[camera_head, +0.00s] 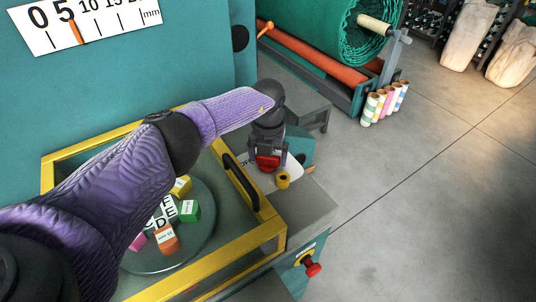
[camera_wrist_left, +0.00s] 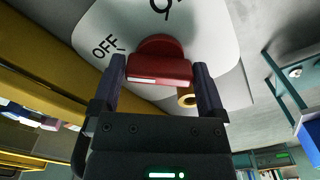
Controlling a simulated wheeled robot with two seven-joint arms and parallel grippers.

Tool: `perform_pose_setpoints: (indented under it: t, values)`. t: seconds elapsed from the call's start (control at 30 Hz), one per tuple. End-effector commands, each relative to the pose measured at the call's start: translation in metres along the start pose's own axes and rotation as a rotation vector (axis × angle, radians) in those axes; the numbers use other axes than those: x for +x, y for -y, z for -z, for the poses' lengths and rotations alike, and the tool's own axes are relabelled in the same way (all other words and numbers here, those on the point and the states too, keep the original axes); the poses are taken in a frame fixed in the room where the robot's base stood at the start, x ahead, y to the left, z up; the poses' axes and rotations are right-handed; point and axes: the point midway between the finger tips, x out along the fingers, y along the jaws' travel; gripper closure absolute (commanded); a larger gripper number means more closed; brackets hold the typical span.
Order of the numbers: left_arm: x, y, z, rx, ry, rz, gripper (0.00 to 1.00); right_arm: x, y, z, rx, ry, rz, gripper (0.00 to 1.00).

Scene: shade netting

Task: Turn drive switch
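The drive switch is a red knob (camera_wrist_left: 160,68) on a white label plate (camera_wrist_left: 88,36) marked OFF at the left, with another, cut-off marking at the top. A white mark shows on the knob's near left face. My left gripper (camera_wrist_left: 160,80) has its two dark fingers on either side of the knob, which fills the gap with no clear space, so it looks shut on it. In the head view the red knob (camera_head: 267,162) shows below my left gripper (camera_head: 268,150), which hides part of the plate. My right gripper is not in view.
A yellow-framed guard (camera_head: 270,232) with a black handle (camera_head: 240,182) stands left of the switch, over a turntable with coloured blocks. A small yellow ring-like part (camera_head: 283,180) is close beside the knob. A red stop button (camera_head: 313,269) is on the front. Open floor lies right.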

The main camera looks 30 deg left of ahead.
Motion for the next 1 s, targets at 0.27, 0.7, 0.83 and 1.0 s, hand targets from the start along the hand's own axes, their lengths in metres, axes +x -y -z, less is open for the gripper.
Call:
perform_pose_setpoints:
  t: [0.27,0.7,0.83,1.0]
  values:
    - [-0.003,0.0,0.0,0.002,0.0,0.0,0.0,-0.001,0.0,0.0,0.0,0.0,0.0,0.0]
    - [-0.094,0.0,0.0,0.001,0.001,0.001,0.0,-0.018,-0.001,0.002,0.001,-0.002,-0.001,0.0]
    - [-0.1,0.0,0.0,0.0,0.0,0.0,0.0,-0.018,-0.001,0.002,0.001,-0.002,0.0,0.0]
    - [-0.099,0.0,0.0,0.001,-0.001,0.0,0.0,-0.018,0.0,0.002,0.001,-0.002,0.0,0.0]
